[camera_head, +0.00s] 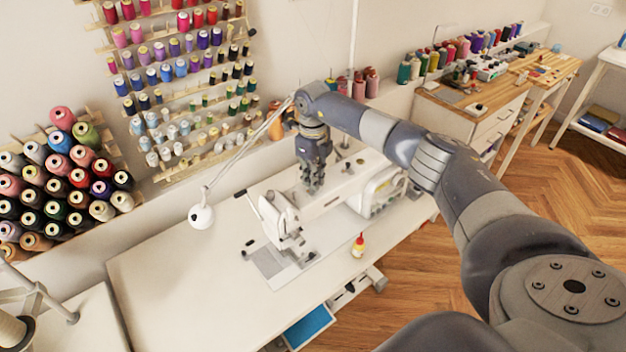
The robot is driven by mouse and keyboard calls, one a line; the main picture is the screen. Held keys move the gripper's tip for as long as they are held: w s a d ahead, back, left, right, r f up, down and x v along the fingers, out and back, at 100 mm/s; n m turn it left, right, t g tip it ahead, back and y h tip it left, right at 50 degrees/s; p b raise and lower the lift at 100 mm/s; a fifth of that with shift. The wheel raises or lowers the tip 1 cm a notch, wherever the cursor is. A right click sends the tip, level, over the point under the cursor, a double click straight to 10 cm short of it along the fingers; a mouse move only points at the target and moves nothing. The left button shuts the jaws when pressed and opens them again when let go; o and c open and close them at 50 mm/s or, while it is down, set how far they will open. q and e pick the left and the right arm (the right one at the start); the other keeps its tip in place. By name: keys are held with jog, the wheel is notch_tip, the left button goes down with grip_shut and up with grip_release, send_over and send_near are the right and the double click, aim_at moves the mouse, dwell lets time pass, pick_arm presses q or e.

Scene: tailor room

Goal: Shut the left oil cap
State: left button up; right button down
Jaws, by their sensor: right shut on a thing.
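A white sewing machine (335,192) stands on a white table, its head toward the left. My right gripper (314,186) points straight down onto the top of the machine's arm, behind the head. Its fingers are shut on a small part there, at the place of the left oil cap. The fingers hide the cap, so I cannot tell whether it is tilted or flat. My left gripper is not in view.
A white lamp (201,216) on a thin arm hangs left of the machine. A small red-and-yellow bottle (358,245) stands on the table (190,290) in front. Thread racks (190,120) line the wall behind. The table's left part is clear.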

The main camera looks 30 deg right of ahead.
jog(key=m, duration=0.3)
jog(key=shift+m+b, duration=0.3)
jog(key=m, duration=0.4)
jog(key=shift+m, duration=0.3)
jog(key=c, duration=1.6)
grip_release()
jog(key=shift+c, duration=0.2)
jog(key=shift+r, duration=0.15)
notch_tip(320, 180, up, 12)
